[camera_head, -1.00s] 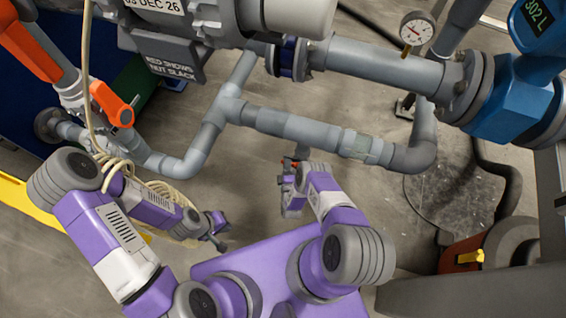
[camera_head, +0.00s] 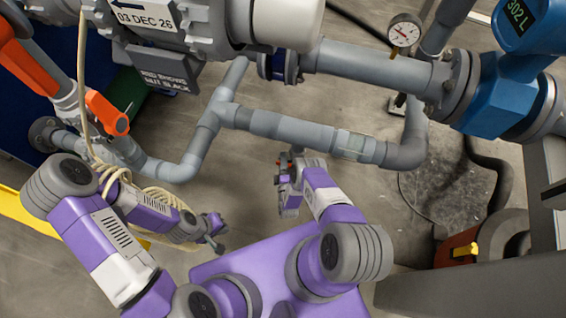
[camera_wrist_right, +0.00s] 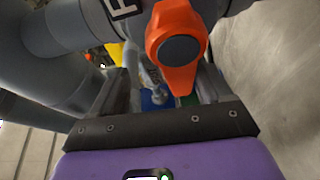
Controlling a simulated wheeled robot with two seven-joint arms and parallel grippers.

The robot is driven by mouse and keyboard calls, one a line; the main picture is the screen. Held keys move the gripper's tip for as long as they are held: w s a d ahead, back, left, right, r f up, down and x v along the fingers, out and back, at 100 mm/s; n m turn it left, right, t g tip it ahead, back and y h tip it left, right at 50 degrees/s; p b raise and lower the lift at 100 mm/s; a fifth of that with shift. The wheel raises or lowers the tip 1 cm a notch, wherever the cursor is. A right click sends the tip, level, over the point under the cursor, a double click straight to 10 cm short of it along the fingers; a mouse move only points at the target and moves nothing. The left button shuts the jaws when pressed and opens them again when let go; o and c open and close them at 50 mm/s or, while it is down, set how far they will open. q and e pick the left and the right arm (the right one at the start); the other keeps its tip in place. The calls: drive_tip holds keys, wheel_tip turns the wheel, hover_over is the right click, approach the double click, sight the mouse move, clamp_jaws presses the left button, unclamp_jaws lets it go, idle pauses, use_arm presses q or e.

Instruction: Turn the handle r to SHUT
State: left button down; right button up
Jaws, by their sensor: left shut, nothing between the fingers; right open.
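An orange handle (camera_wrist_right: 178,45) with a round grey hub fills the upper middle of the right wrist view, its lever pointing down. It sits on a grey valve body beside a partly cut-off letter plate (camera_wrist_right: 124,7). My right gripper (camera_wrist_right: 165,92) is open, and the lever hangs in view between its fingers; I cannot tell whether they touch it. In the head view my right gripper (camera_head: 288,190) is below the middle pipe, and the handle is mostly hidden there. My left gripper (camera_head: 216,232) is shut and empty, low at the left of centre.
A grey pipe run (camera_head: 290,127) crosses the middle. Another orange handle (camera_head: 107,113) and coiled cream hose (camera_head: 150,190) are at left. A gauge (camera_head: 404,31) and blue meter (camera_head: 510,95) are at upper right. Bare floor (camera_head: 235,180) lies between my arms.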

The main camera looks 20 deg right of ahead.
drive_tip(key=o, duration=0.4)
drive_tip(key=r+p, duration=0.1)
drive_tip(key=r, duration=0.1)
drive_tip(key=r+p, duration=0.1)
drive_tip(key=r, duration=0.2)
drive_tip(key=r+p, duration=0.1)
drive_tip(key=r, duration=0.1)
drive_tip(key=shift+w+r, duration=0.15)
drive_tip(key=shift+w, duration=0.2)
drive_tip(key=shift+c, duration=0.2)
drive_tip(key=shift+r+p, duration=0.35)
drive_tip(key=shift+r, duration=0.25)
wheel_tip(320, 180, down, 6)
drive_tip(key=s+a+g+y, duration=0.1)
drive_tip(key=g, duration=0.1)
drive_tip(key=shift+s+a+r+n+g+y, duration=0.15)
drive_tip(key=shift+a+n+g+y, duration=0.15)
drive_tip(key=shift+s, duration=0.15)
drive_tip(key=shift+s+a, duration=0.2)
drive_tip(key=shift+s, duration=0.35)
drive_tip(key=c, duration=0.4)
drive_tip(key=shift+o, duration=0.2)
drive_tip(key=s+a, duration=0.2)
drive_tip(key=s, duration=0.5)
drive_tip(key=shift+s+f+p, duration=0.3)
drive_tip(key=shift+s+p, duration=0.05)
